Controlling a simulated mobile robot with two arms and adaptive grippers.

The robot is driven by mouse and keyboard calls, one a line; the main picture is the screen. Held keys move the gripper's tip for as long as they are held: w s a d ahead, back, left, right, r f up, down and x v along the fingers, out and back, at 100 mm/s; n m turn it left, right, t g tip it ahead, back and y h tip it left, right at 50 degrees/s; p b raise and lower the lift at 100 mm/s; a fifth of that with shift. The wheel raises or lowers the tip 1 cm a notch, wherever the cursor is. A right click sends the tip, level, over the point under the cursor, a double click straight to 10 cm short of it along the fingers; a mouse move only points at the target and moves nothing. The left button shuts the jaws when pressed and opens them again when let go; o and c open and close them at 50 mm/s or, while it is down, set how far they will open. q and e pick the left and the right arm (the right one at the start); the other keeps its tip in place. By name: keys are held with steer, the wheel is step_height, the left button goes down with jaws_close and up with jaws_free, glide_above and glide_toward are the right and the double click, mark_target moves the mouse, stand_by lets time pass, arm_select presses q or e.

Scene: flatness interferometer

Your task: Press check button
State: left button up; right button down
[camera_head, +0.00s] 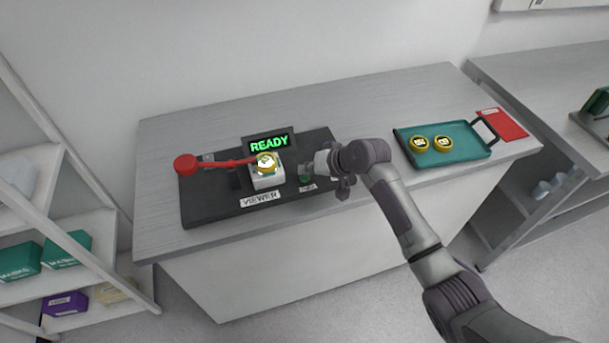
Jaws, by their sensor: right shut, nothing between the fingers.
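A black base labelled VIEWER (215,206) sits on the grey table, with a lit screen reading READY (269,144) at its back. In front of the screen is a white block (268,181) with a gold-rimmed round piece (268,163) on top. A red arm with a round red knob (186,165) reaches across to it from the left. A small green button (305,179) with a small label shows at the right of the base, partly hidden by my gripper. My right gripper (341,186) is shut and empty, just right of the button; contact cannot be told. My left gripper is not in view.
A teal tray (473,152) with two gold round pieces (431,143) and a red card (503,124) are at the table's right. Shelves with boxes (65,303) stand at the left. The table's front left strip is clear.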

mark_target(307, 177)
steer(key=shift+f, duration=0.45)
stand_by(0.5)
steer(key=shift+r+p, duration=0.85)
steer(key=shift+r, duration=0.1)
step_height(307, 177, up, 5)
steer(key=p, duration=0.5)
stand_by(0.5)
